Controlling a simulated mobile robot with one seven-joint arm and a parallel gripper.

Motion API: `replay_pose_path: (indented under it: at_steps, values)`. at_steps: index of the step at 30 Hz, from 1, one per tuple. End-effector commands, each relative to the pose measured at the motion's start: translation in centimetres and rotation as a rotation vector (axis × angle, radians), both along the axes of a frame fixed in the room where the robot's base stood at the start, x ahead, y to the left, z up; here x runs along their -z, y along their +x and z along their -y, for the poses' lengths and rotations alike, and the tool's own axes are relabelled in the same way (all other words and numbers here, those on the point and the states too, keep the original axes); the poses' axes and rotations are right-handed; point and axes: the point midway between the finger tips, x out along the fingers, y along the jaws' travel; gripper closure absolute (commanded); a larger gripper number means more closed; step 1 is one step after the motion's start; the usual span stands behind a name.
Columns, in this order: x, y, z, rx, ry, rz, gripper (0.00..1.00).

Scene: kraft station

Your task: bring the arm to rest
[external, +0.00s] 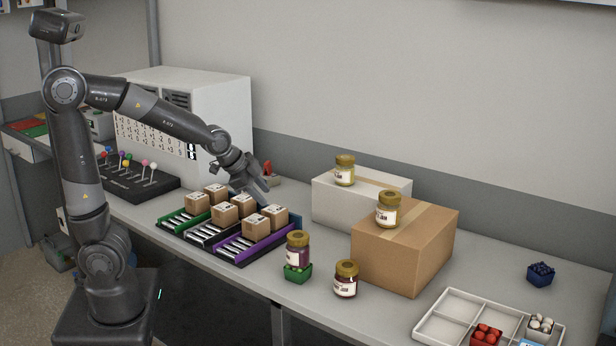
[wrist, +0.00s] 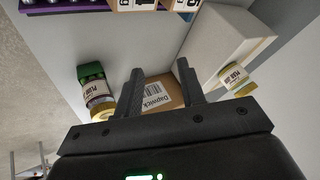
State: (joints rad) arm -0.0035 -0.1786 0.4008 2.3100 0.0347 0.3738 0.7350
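My arm reaches from the left over the bench. My gripper (external: 262,187) hangs above the back of the sorting rack of small cartons (external: 268,247), angled down toward the right. In the wrist view my gripper's two fingers (wrist: 160,82) stand apart with nothing held between them. A labelled cardboard box (wrist: 158,92) shows beyond the gap; it appears to be the large kraft box (external: 400,250) on the bench.
Small cartons (external: 222,214) sit in green, black and purple lanes. A white box (external: 335,203) and the kraft box each carry a jar. Another jar (external: 297,248) stands on a green crate, one (external: 346,280) on the bench. A white divided tray (external: 450,304) is front right.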

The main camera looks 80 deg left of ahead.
Motion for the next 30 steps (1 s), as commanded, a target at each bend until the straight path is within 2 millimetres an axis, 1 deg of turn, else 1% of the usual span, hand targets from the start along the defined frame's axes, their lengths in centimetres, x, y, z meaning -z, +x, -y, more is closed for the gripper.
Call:
replay_pose_path:
  at_steps: [1,3,5,6,8,9,12,15,18,22,24,30]
  values:
    - [-1.0,-1.0,2.0,-0.008,-0.046,0.011,0.64]
    - [-2.0,-2.4,4.4,-0.029,-0.108,0.011,0.64]
    - [-2.7,-3.8,6.5,-0.046,-0.156,0.007,0.64]
    - [-3.2,-4.8,7.8,-0.059,-0.185,0.004,0.64]
    - [-3.8,-6.3,9.7,-0.078,-0.226,-0.003,0.64]
    - [-4.2,-7.4,10.8,-0.092,-0.249,-0.008,0.64]
    - [-4.8,-10.3,13.5,-0.131,-0.299,-0.025,0.64]
    - [-5.2,-12.9,15.6,-0.17,-0.331,-0.041,0.64]
    - [-5.2,-15.0,16.9,-0.205,-0.351,-0.055,0.64]
    - [-5.2,-16.5,17.8,-0.236,-0.362,-0.066,0.64]
    - [-5.1,-16.9,18.0,-0.244,-0.364,-0.068,0.64]
    - [-5.1,-16.9,18.0,-0.244,-0.364,-0.068,0.64]
